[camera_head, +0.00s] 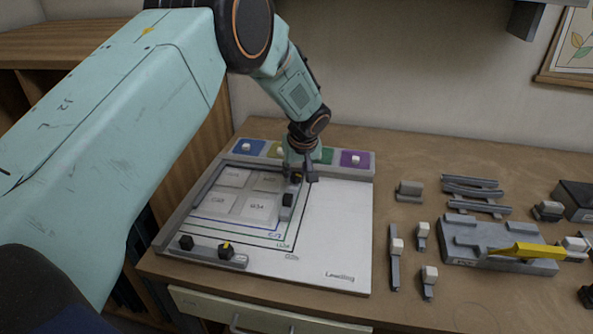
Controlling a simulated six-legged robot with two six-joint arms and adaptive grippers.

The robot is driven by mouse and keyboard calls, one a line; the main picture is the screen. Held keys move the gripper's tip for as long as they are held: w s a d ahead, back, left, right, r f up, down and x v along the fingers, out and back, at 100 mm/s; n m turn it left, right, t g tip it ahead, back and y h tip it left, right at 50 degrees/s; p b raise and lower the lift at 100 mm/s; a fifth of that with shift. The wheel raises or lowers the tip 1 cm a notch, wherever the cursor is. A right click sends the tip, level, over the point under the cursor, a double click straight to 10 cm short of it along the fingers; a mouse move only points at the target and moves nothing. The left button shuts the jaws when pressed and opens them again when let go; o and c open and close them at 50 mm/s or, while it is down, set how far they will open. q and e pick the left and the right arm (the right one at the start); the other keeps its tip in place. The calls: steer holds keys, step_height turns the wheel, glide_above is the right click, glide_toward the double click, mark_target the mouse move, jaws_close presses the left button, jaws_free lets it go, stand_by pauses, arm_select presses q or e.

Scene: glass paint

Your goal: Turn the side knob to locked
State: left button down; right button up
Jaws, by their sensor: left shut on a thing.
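A white levelling board (335,240) lies on the wooden bench with a grey frame at its left part. The frame holds several pale square glass pieces (240,207). My left arm comes in from the left and reaches down at the board's back. My left gripper (299,175) is shut on the small dark side knob (297,179), which shows a yellow mark and sits at the frame's back right corner. The fingers partly hide the knob, so its exact turn is hard to read. A dark block (287,200) stands just in front of it. My right gripper is out of view.
Coloured squares, including a purple one (354,159), line the board's back. Grey tools, rails (475,190) and a yellow-handled fixture (500,244) stand at right.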

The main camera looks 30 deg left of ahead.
arm_select(q)
steer(key=m+p, duration=0.1)
steer(key=m, duration=0.1)
steer(key=m+t+h+p, duration=0.1)
steer(key=m, duration=0.1)
steer(key=shift+a+r+m+h+p, duration=0.2)
steer(key=shift+m+h+p, duration=0.1)
steer(key=shift+m+p, duration=0.1)
steer(key=shift+f+m+h, duration=0.15)
steer(key=shift+m+h, duration=0.25)
steer(key=shift+m, duration=0.6)
steer(key=shift+a+f+m+h+b, duration=0.1)
steer(key=shift+m+h+b, duration=0.2)
steer(key=shift+m+b, duration=0.6)
steer(key=m+h+b, duration=0.1)
steer(key=m+b, duration=0.3)
steer(key=b, duration=0.1)
steer(key=shift+h, duration=0.3)
steer(key=shift+m+h+b, duration=0.4)
steer(key=shift+m+b, duration=0.7)
steer(key=shift+b, duration=0.15)
steer(key=shift+a, duration=0.1)
